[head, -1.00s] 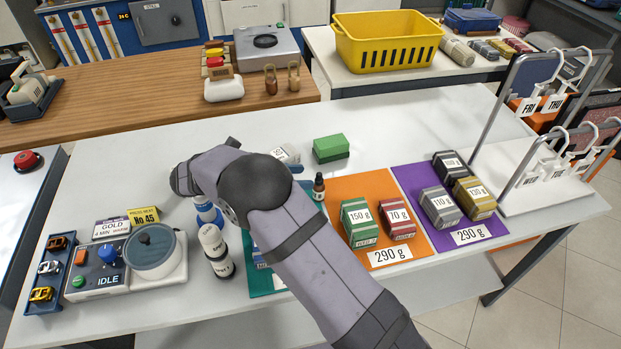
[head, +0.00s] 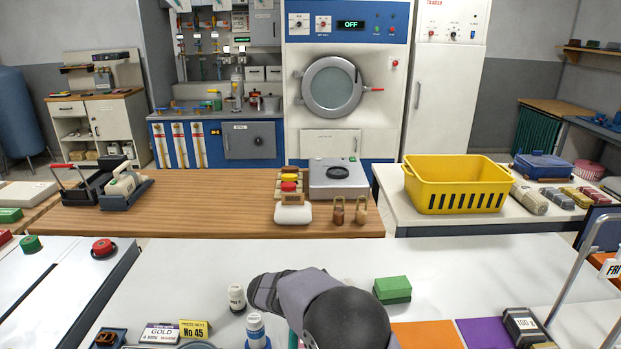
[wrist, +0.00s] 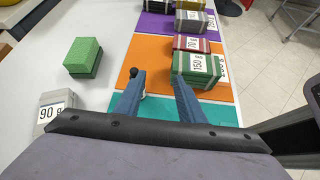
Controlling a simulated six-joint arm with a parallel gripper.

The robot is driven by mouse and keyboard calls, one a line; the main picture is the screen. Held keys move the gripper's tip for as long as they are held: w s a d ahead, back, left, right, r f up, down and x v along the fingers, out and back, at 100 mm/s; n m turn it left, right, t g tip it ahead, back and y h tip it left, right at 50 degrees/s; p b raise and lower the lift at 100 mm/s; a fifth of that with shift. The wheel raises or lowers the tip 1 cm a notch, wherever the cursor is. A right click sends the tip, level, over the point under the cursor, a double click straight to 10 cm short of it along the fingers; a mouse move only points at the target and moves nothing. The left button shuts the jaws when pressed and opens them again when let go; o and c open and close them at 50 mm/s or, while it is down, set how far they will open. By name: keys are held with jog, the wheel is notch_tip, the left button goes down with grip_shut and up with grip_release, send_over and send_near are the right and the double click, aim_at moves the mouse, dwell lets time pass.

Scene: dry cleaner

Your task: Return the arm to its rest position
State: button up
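My arm (head: 345,318) reaches up from the bottom of the head view over the white table (head: 150,290); my gripper is not visible there. In the wrist view my gripper (wrist: 160,80) is open, its two blue fingers apart with no object held between them. It is above the teal mat (wrist: 160,110) and the edge of the orange mat (wrist: 150,50). A dark-capped bottle (wrist: 133,73) shows close by the left fingertip, partly hidden by it; I cannot tell if they touch. A green 150 g pack (wrist: 197,66) is just beyond the right finger.
A green block (wrist: 83,57) and a grey 90 g pack (wrist: 55,105) stand left of the fingers. A red pack (wrist: 190,43) is on the orange mat, with more packs on the purple mat (wrist: 152,26). A yellow basket (head: 457,185) stands on the back right table.

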jog(key=s+d+r+m+g+y+p, duration=0.1)
jog(key=s+m+y+p, duration=0.5)
jog(key=s+m+y, duration=0.5)
jog(key=shift+s+d+r+m, duration=0.35)
jog(key=shift+s+m, duration=3.05)
jog(key=shift+s, duration=1.7)
